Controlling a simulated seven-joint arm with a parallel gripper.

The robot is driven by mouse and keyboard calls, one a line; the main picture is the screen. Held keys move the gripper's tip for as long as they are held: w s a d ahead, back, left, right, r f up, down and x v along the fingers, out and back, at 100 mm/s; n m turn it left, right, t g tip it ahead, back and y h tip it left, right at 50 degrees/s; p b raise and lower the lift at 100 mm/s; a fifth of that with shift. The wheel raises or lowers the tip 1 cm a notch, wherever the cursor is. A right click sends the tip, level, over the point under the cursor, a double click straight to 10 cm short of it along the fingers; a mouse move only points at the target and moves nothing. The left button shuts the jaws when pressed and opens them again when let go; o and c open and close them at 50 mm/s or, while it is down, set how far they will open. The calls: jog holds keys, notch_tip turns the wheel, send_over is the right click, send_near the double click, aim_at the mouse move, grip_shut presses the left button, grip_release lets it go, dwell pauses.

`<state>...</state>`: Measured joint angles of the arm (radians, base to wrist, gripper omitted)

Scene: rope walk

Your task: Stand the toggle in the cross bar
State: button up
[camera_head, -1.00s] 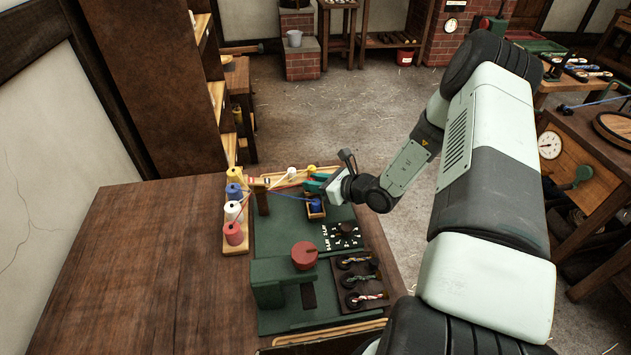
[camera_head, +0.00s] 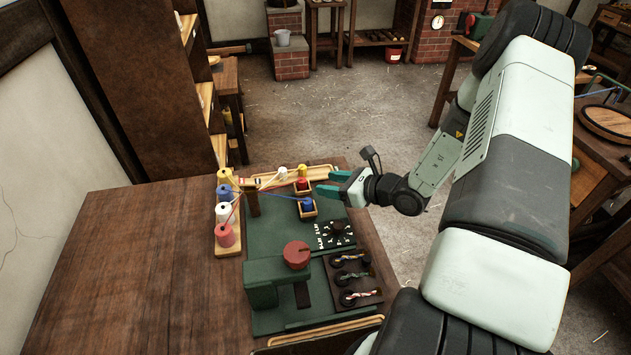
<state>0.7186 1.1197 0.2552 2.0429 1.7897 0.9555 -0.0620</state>
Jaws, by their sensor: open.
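My gripper (camera_head: 328,182), with teal fingers, is open and empty at the right of two small wooden boxes on the green board (camera_head: 277,230). A red piece (camera_head: 302,183) sits in the farther box, just left of the fingertips. A blue piece (camera_head: 308,205) sits in the nearer box, and a blue strand runs from it to the left. A wooden post (camera_head: 253,204) stands at the board's left, with coloured strands passing by its top. A white piece (camera_head: 283,173) is at the far end. I cannot tell for sure which parts are the toggle and the cross bar.
Yellow, blue, white and red spools stand on a wooden rack (camera_head: 229,250) at the left. A green block with a red knob (camera_head: 296,254) stands in front. A dark tray (camera_head: 352,280) with several rope pieces is at the right. The brown table (camera_head: 130,270) is clear at left.

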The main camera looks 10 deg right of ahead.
jog(key=shift+v, duration=1.75)
jog(key=shift+r, duration=0.1)
notch_tip(320, 180, up, 5)
jog(key=shift+f, duration=0.1)
jog(key=s+a+r+n+g+h, duration=0.1)
jog(key=s+a+r+n+g, duration=0.3)
jog(key=s+a+r+n, duration=0.4)
jog(key=s+a+r+n+g+h, duration=0.2)
jog(key=s+a+r+n+g, duration=0.3)
jog(key=r+n, duration=0.55)
jog(key=s+d+r+n+t+h, duration=0.2)
jog(key=s+d+r+n+h, duration=0.1)
jog(key=s+r+n, duration=0.1)
jog(key=s+d+r+n+t+h, duration=0.2)
jog(key=s+r+n+t+h, duration=0.1)
jog(key=s+r+n, duration=0.2)
notch_tip(320, 180, up, 2)
jog(key=s, duration=0.2)
jog(key=shift+s+d+h, duration=0.3)
jog(key=shift+s+d, duration=0.05)
